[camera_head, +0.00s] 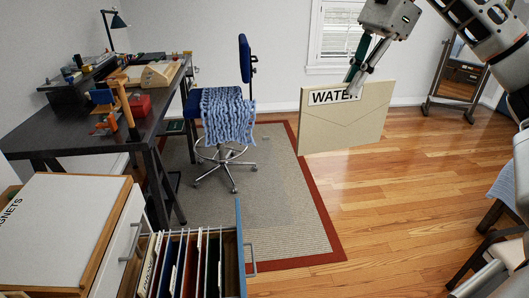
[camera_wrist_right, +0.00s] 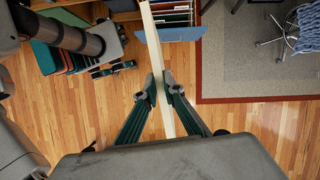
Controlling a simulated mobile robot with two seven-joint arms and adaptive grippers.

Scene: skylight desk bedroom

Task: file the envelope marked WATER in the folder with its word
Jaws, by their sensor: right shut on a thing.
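The cream envelope (camera_head: 345,122) hangs upright in the air with a white label reading WATER, its last letter partly covered by a finger. My right gripper (camera_head: 357,78) is shut on its top edge. In the right wrist view the envelope (camera_wrist_right: 158,50) shows edge-on as a thin strip between the fingers of my right gripper (camera_wrist_right: 160,88). The open drawer (camera_head: 239,225) at the lower left holds several hanging folders (camera_head: 187,265) in dark colours. Their tab words are too small to read. The drawer front also shows in the right wrist view (camera_wrist_right: 180,35). My left gripper does not show.
A white-topped cabinet (camera_head: 65,225) stands left of the drawer. A dark desk (camera_head: 150,110) with tools is behind it. A blue chair (camera_head: 222,110) stands on the red-bordered rug (camera_head: 262,190). The wooden floor (camera_head: 370,200) between is clear.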

